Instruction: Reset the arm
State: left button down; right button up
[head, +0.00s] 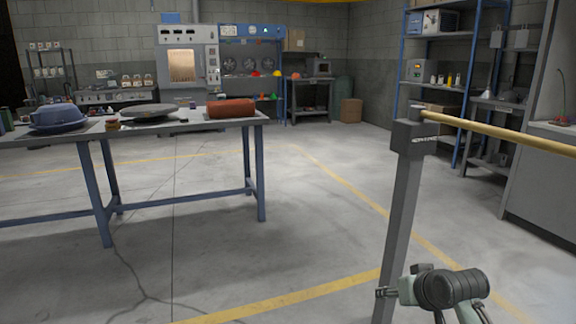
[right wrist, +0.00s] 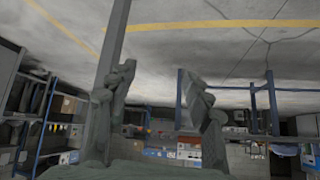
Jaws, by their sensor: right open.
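My right arm (head: 452,289) shows at the bottom right of the head view, bent low beside a grey post (head: 402,210). Its gripper points left, and its small fingers overlap the lower part of the post; I cannot tell whether they touch it. In the right wrist view, which is upside down, my right gripper (right wrist: 160,72) has its two fingers wide apart with nothing between them. The post (right wrist: 114,40) passes behind the left finger there. My left gripper is in neither view.
A yellow rail (head: 500,133) runs right from the post's top. A blue-legged table (head: 190,124) at left holds a red roll (head: 232,108), a blue hard hat (head: 58,118) and a dark dish (head: 148,111). Blue shelving (head: 436,88) stands at right. The floor between table and post is clear.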

pick_arm(q)
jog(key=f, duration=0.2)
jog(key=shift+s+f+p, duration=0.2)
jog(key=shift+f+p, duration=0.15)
jog(key=shift+p, duration=0.05)
pick_arm(e)
jog(key=s+d+f+n+g+h, duration=0.1)
jog(key=s+f+g, duration=0.1)
jog(key=s+f, duration=0.9)
jog(key=s+d+f+g+h, duration=0.1)
jog(key=s+d+f+g, duration=0.1)
jog(key=s+f, duration=1)
jog(key=s+g, duration=0.1)
jog(key=s, duration=0.5)
jog(key=shift+s+f+n, duration=0.2)
jog(key=shift+f+n, duration=0.05)
jog(key=shift+n, duration=0.15)
